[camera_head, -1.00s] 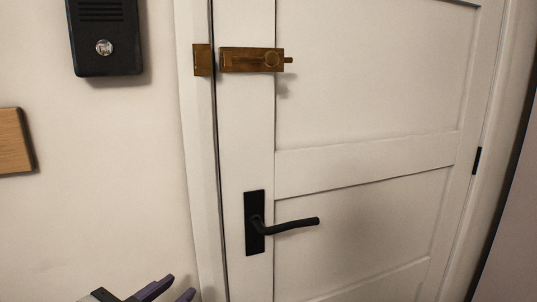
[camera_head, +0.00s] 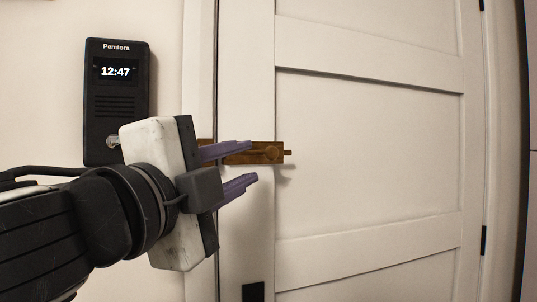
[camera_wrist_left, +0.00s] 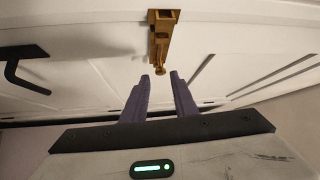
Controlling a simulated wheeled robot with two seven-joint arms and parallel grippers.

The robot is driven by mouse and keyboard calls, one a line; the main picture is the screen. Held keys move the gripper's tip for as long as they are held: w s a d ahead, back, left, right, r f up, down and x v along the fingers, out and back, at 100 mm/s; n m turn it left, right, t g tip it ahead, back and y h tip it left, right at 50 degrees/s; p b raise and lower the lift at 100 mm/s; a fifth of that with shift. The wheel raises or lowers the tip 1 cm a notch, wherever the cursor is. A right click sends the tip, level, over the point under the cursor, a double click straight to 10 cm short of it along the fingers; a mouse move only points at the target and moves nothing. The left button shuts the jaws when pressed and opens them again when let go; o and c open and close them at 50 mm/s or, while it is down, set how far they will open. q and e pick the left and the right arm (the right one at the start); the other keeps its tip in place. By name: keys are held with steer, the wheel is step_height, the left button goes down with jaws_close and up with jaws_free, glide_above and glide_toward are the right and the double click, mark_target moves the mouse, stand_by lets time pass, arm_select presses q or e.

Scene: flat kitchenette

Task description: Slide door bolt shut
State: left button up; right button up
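The brass door bolt (camera_head: 268,153) is mounted on the white door (camera_head: 370,130) near its left edge. Its rod end sticks out to the right of the plate. The brass keeper (camera_head: 205,143) on the frame is mostly hidden behind my left gripper. My left gripper (camera_head: 252,162) is open, its two purple fingers pointing right in front of the bolt. In the left wrist view the bolt (camera_wrist_left: 160,40) lies beyond the fingertips, centred between them, with nothing held. I cannot tell whether a finger touches it. My right gripper is not in view.
A black intercom (camera_head: 117,95) showing 12:47 hangs on the wall at left, close behind my left gripper. The black door handle (camera_wrist_left: 15,72) shows in the left wrist view; only its plate top (camera_head: 253,291) shows in the head view. The door right of the bolt is clear.

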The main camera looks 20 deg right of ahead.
mark_target(268, 153)
arm_select(q)
steer(key=p+x, duration=0.1)
steer(key=x, duration=0.9)
steer(key=shift+p, duration=0.4)
steer(key=shift+c, duration=0.2)
jaws_close()
